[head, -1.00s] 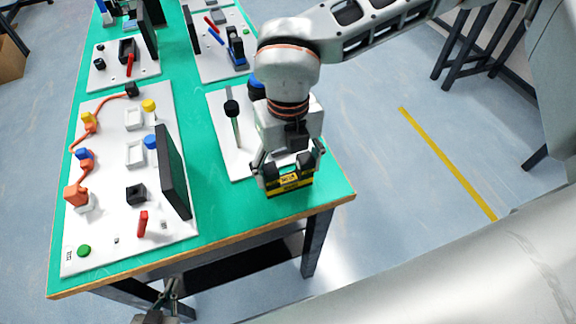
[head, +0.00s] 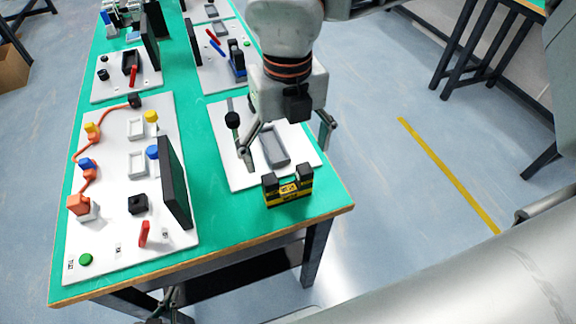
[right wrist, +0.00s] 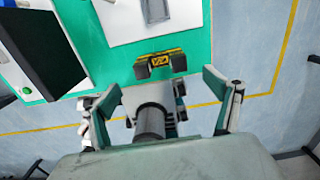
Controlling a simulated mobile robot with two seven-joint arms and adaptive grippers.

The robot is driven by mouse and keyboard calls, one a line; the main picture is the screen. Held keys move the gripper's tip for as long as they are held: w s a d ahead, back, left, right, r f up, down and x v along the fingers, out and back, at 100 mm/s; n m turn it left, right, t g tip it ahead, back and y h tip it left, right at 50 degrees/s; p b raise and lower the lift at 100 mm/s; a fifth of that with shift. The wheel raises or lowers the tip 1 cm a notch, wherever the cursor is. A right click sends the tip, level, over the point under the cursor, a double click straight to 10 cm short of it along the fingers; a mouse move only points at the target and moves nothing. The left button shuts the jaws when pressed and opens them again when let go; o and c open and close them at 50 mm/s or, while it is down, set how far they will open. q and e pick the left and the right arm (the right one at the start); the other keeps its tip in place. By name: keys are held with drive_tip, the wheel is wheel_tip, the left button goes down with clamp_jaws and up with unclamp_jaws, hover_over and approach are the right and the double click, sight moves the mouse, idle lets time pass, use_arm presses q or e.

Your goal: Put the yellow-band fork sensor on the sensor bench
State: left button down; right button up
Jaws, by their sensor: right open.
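The yellow-band fork sensor (head: 288,192), a black two-pronged block with a yellow band, sits upright on the green bench top (head: 225,225) near its front right corner. It also shows in the right wrist view (right wrist: 160,62). No label marks this bench as the sensor bench. My right gripper (head: 286,150) is open and empty, raised above and behind the sensor, its fingers spread wide and apart from it. In the right wrist view my right gripper (right wrist: 160,98) has both fingers clear of the sensor. My left gripper (head: 168,303) is partly seen below the front edge; its jaws are unclear.
A white board (head: 232,180) with a grey slotted block (head: 274,148) and a black post lies behind the sensor. A larger white board (head: 110,240) with a dark upright panel (head: 174,183) stands to the left.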

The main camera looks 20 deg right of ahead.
wheel_tip(320, 180, up, 3)
drive_tip(key=shift+r, duration=0.15)
idle(0.6)
